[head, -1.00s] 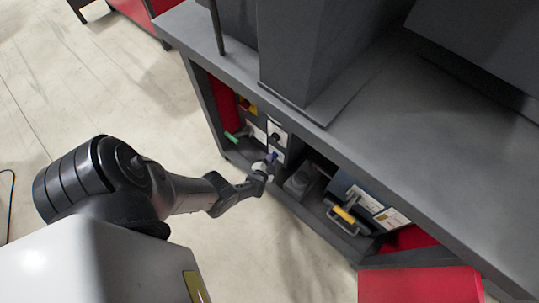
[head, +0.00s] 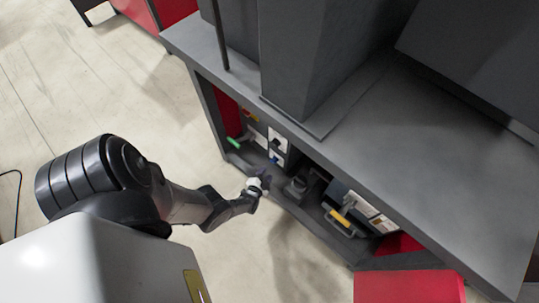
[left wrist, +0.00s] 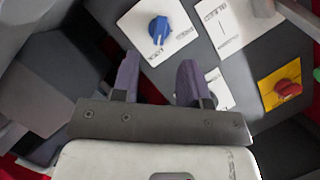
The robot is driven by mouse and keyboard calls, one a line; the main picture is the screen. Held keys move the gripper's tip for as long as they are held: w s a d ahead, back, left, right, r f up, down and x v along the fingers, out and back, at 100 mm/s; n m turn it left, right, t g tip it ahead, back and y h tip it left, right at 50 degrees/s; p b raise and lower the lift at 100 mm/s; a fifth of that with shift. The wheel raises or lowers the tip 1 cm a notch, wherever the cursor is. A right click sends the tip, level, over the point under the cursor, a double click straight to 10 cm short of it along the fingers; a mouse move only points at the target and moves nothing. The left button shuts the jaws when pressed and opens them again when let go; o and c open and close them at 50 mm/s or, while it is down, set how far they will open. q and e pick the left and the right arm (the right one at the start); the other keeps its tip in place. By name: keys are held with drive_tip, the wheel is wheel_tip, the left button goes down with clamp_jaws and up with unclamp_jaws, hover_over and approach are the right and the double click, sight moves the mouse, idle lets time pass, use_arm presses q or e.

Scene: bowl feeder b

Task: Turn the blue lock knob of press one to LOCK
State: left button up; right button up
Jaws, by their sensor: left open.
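The blue lock knob (left wrist: 159,29) sits on a white label plate (left wrist: 178,48) in the left wrist view, with a pale pointer mark towards the plate's lower part. The lettering is too small to read surely. In the head view, a small blue spot (head: 275,160), apparently the knob, shows on the panel under the bench. My left gripper (left wrist: 157,82) is open and empty, its two purple fingers apart below the knob in the picture and not touching it. In the head view my left gripper (head: 262,181) hangs just in front of the panel. My right gripper is not in view.
A red knob on a yellow plate (left wrist: 272,97) is to the right in the wrist view. The grey bench top (head: 400,125) overhangs the panel. A green handle (head: 233,142) and yellow handle (head: 342,216) are nearby.

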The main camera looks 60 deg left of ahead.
use_arm(q)
drive_tip(key=p+v, duration=0.2)
drive_tip(key=v, duration=0.4)
drive_tip(key=shift+s+d, duration=0.15)
drive_tip(key=shift+s, duration=0.1)
drive_tip(key=shift+r, duration=0.1)
